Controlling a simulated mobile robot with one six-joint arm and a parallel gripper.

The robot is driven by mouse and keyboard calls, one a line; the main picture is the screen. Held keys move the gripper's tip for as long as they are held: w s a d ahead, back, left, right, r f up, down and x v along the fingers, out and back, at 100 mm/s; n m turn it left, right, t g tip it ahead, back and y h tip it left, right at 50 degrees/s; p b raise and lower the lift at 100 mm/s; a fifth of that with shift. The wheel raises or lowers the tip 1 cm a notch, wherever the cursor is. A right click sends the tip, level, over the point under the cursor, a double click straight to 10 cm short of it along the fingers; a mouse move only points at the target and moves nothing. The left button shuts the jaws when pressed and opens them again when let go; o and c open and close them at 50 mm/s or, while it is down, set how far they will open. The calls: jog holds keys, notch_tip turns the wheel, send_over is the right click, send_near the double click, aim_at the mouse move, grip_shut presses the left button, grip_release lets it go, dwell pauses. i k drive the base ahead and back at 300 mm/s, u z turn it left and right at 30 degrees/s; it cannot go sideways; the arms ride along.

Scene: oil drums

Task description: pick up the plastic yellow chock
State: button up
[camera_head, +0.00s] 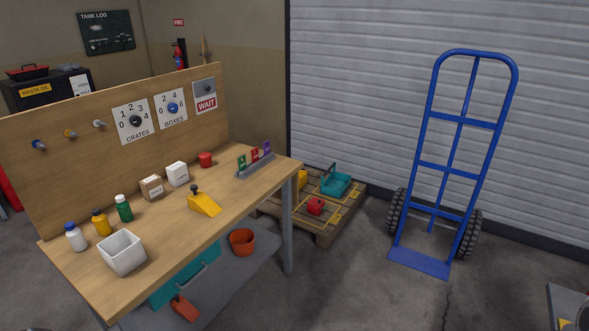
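The yellow chock (204,204) is a wedge lying on the wooden workbench (176,229), right of the middle of the benchtop near its front edge. A dark knob or handle stands at its upper left end. Nothing is touching it from above. My gripper is not in view, so whether it is open or shut does not show.
A blue hand truck (459,122) and a loaded pallet (326,234) stand right. Floor in front is open.

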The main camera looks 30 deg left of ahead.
aim_at(199, 201)
jog(key=u, duration=0.45)
jog(key=i, duration=1.4)
jog(key=u, duration=1.9)
jog(key=i, duration=1.55)
jog(key=u, duration=0.65)
